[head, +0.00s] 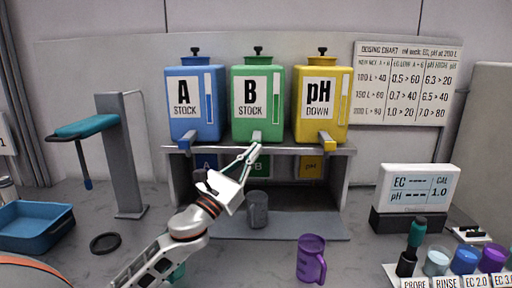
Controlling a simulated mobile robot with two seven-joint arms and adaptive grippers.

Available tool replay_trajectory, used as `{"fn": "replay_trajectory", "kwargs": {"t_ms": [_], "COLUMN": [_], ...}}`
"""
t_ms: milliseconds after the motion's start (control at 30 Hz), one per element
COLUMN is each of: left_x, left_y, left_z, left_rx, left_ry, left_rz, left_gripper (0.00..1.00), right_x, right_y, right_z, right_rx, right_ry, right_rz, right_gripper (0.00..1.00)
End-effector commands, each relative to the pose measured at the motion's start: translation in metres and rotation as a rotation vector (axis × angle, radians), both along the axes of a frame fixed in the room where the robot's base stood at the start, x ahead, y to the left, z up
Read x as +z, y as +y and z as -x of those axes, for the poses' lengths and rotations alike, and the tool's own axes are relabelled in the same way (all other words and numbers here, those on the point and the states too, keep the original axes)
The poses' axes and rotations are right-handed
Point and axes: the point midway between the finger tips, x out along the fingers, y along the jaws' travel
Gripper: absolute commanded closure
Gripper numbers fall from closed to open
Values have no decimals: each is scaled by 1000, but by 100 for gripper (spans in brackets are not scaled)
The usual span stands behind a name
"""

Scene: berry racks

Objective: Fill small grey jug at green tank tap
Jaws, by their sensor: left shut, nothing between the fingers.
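The green tank (258,80) marked "B STOCK" stands between a blue and a yellow tank on a grey stand. Its tap (257,135) sticks out at the tank's lower front. The small grey jug (257,210) stands upright below that tap, on the grey plate under the stand. My left gripper (253,152) is shut and empty, with its fingertips at or just in front of the tap; I cannot tell if they touch it. My left gripper and wrist hide part of the stand's opening left of the jug. My right gripper is not in view.
A purple jug (311,259) stands in front, right of the grey jug. A blue tray (35,226), a black ring (105,243) and a grey post (122,160) are at left. A meter (418,187) and several cups stand at right.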

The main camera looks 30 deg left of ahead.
Motion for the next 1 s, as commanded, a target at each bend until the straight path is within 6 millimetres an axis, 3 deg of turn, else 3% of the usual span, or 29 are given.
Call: {"fn": "replay_trajectory", "kwargs": {"t_ms": [1000], "left_x": [0], "left_y": [6], "left_z": [-10], "left_rx": [-1], "left_ry": [-1], "left_rz": [0], "left_gripper": [100], "right_x": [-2], "right_y": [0], "right_z": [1], "right_rx": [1], "right_ry": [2], "right_rz": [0], "right_gripper": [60]}}
